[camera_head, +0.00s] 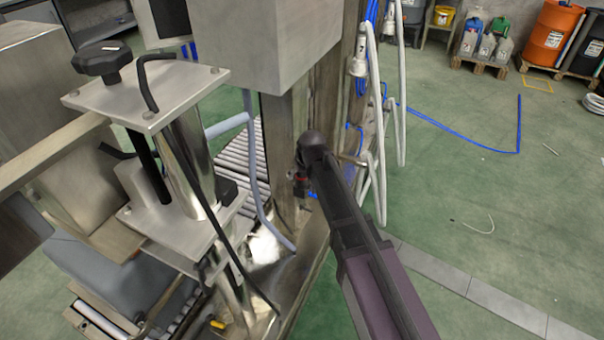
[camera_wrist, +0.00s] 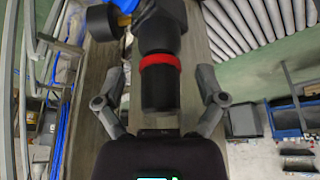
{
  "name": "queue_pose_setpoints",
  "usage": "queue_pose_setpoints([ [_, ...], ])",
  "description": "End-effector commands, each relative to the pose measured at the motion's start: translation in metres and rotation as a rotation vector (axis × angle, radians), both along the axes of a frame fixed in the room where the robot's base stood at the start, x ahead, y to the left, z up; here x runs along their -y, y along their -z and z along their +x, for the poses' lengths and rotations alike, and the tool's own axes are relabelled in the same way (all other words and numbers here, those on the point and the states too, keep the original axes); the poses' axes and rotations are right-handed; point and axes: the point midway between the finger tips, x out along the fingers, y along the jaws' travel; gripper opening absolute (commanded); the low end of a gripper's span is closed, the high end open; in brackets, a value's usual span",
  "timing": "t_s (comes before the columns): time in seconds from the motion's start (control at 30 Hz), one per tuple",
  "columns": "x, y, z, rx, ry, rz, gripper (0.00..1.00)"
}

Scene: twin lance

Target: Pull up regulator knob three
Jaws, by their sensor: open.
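In the wrist view a black regulator knob (camera_wrist: 160,88) with a red ring stands between the two fingers of my gripper (camera_wrist: 161,76). The fingers are open, one on each side, with visible gaps to the knob. The dark regulator body (camera_wrist: 160,35) continues above the red ring. No number shows, so I cannot tell whether it is knob three. In the head view a small dark and red part, likely this regulator (camera_head: 300,184), shows by the steel post, beside the end of my arm. My gripper's fingers cannot be made out there.
The steel post (camera_head: 284,150) stands close to the regulator. White hoses (camera_head: 378,130) and blue tubing hang to the right of my arm's end. A roller conveyor (camera_head: 230,165) lies behind, and a clamp with a black knob (camera_head: 102,60) stands left.

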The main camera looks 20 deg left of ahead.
Motion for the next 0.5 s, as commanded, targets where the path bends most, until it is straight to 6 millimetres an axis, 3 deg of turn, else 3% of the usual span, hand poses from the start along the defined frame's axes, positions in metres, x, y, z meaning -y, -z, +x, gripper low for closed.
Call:
queue_pose_setpoints([
  [0.03, 0.0, 0.005, 0.0, 0.0, 0.0, 0.0, 0.89],
  [0.5, 0.01, -0.036, -0.011, 0.0, 0.0, 0.0, 0.89],
])
